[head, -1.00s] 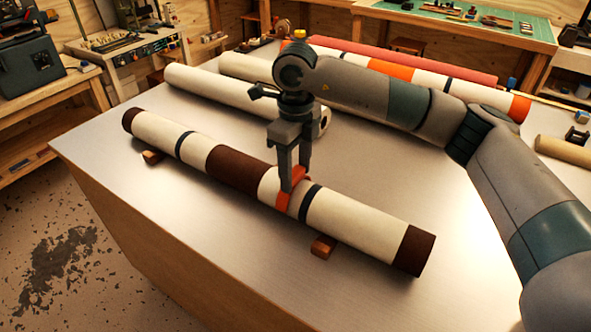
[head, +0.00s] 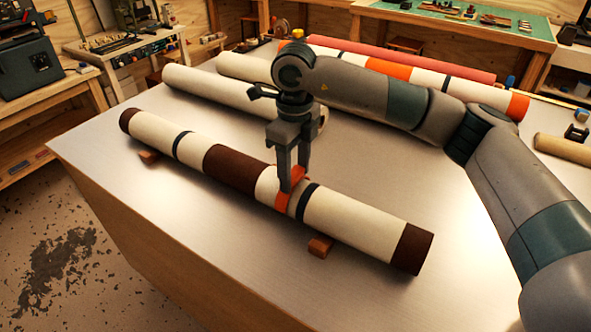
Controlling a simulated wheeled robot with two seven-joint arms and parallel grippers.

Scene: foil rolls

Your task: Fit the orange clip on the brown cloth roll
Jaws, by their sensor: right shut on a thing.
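The brown cloth roll (head: 235,168) is cream with brown sections at its middle and both ends, and dark bands. It lies diagonally across the table on small wooden blocks. The orange clip (head: 283,201) is at the roll, just right of the brown middle section and beside a dark band. My right gripper (head: 291,188) points down from above and is shut on the clip. The fingers hide part of the clip, so I cannot tell whether it is fully seated around the roll. My left gripper is not in view.
Wooden blocks (head: 320,246) support the roll. Cream rolls (head: 215,88) and an orange-banded roll (head: 390,68) lie behind on the table (head: 400,185). A beige roll (head: 565,149) lies at the right edge. The table's front left is clear.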

